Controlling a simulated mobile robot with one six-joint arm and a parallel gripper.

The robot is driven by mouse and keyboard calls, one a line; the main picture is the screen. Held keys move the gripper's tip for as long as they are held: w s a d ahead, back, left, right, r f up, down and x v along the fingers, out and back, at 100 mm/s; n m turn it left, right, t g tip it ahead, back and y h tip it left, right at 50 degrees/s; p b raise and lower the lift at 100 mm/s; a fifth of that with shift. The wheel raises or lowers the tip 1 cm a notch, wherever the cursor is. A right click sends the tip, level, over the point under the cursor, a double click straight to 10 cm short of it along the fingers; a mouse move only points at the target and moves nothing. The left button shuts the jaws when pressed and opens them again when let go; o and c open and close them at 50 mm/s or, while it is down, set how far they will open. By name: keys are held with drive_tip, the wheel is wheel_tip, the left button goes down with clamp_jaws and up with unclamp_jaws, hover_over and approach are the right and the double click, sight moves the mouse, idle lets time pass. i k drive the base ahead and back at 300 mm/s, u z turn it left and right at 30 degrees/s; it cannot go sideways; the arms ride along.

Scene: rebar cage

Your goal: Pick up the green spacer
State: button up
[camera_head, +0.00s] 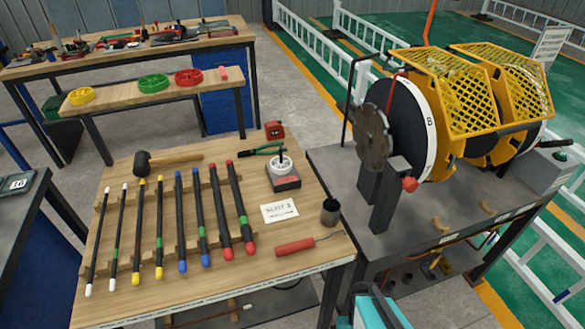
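The green spacer looks to be the green ring (154,83) lying flat on the narrow wooden bench (115,97) at the upper left. My gripper does not show in this view. A teal and black part at the bottom edge may be mine, but I cannot tell.
A nearer wooden table (255,190) holds several dark rods with coloured ends, a mallet (165,160) and small tools. A machine with yellow mesh guards (450,90) stands at the right. A tool bench (190,42) stands behind the rings. Grey floor shows between the benches.

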sight(152, 83)
drive_tip(key=z, duration=0.4)
drive_tip(key=k, duration=1.45)
drive_tip(key=u, duration=0.95)
drive_tip(key=i, duration=0.95)
